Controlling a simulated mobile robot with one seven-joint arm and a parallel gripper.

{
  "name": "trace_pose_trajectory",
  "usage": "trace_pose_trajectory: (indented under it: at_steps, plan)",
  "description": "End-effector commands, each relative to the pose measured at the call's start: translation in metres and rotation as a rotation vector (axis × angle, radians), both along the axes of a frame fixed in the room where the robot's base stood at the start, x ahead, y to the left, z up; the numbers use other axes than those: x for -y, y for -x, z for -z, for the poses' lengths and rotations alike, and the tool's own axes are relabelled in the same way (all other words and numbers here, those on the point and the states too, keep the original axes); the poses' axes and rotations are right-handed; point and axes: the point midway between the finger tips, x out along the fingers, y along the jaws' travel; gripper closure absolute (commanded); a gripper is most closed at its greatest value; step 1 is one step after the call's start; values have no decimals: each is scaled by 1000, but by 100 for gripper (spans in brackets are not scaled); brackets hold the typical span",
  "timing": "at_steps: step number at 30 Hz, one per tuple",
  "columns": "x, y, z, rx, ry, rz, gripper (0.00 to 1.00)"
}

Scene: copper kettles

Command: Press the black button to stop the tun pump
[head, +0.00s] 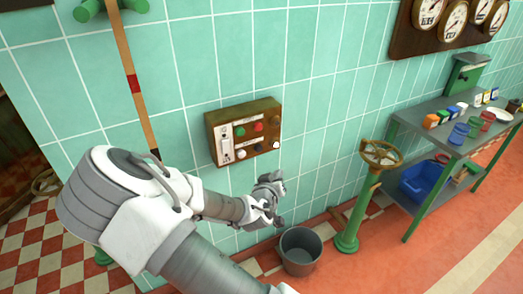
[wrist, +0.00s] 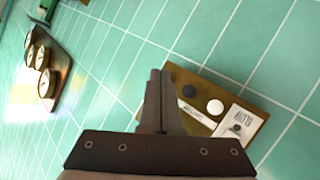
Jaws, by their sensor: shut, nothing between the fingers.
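A brown control panel (head: 214,139) is fixed to the tiled wall. It carries a white switch plate (head: 225,150) at its left, and green and red buttons in an upper row. In the wrist view the black button (wrist: 189,91) is just right of my fingertips, beside a white button (wrist: 215,107). My gripper (head: 272,188) is below the panel's right part, apart from it. In the wrist view its fingers (wrist: 160,73) are shut and empty, and hide part of the panel.
A grey bucket (head: 300,252) stands on the floor below my gripper. A green post with a brass handwheel (head: 381,153) stands to its right. A metal shelf table (head: 450,138) with cups and jars is farther right. Gauges (head: 454,20) hang above. The wall around the panel is clear.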

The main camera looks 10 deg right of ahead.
Motion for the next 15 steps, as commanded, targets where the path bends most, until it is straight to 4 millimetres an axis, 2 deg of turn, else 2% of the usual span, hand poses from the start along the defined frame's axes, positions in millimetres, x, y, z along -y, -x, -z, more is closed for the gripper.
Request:
trace_pose_trajectory:
  at_steps: [15]
  plan:
    - [-3,-5,-3,36,42,-26,100]
